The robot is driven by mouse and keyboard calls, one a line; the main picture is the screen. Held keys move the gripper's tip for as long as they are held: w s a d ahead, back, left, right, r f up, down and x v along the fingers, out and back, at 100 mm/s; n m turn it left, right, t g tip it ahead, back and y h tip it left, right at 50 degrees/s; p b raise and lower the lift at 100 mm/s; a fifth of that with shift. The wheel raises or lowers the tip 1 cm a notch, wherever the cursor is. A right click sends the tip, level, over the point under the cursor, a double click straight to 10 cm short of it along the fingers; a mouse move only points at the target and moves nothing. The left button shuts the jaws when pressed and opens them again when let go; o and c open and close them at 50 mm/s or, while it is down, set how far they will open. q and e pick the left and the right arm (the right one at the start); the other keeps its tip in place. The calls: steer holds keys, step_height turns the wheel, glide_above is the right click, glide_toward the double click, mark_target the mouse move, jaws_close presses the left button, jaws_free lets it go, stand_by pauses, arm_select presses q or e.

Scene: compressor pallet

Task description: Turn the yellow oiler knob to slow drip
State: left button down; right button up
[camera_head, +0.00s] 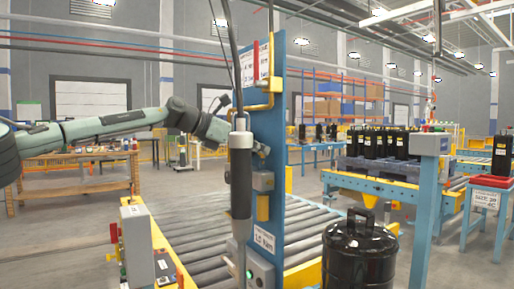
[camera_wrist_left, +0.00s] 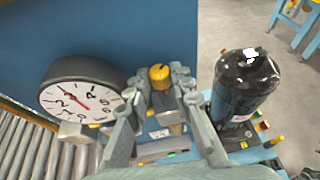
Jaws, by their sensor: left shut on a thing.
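The yellow oiler knob (camera_wrist_left: 159,77) shows in the left wrist view, upright between the two grey fingers of my left gripper (camera_wrist_left: 161,86). The fingers are shut on it from both sides. In the head view my left arm comes in from the left and its gripper (camera_head: 260,149) reaches to the blue post (camera_head: 273,215). The fingertips are largely hidden there, and I cannot make out the knob in that view. My right gripper is not in view.
A round dial gauge (camera_wrist_left: 80,97) stands close left of the fingers. A glossy black cylinder (camera_wrist_left: 246,84) stands right of them. A dark hanging tool (camera_head: 240,175) is in front of the post. A roller conveyor (camera_head: 195,232) runs below; a black compressor (camera_head: 360,250) stands front right.

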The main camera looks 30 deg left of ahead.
arm_select(q)
steer(key=shift+m+g, duration=0.3)
steer(key=c, duration=1.6)
jaws_free()
steer(key=shift+a+h, duration=0.1)
steer(key=shift+h, duration=0.2)
steer(key=v, duration=0.8)
steer(key=shift+o, duration=0.3)
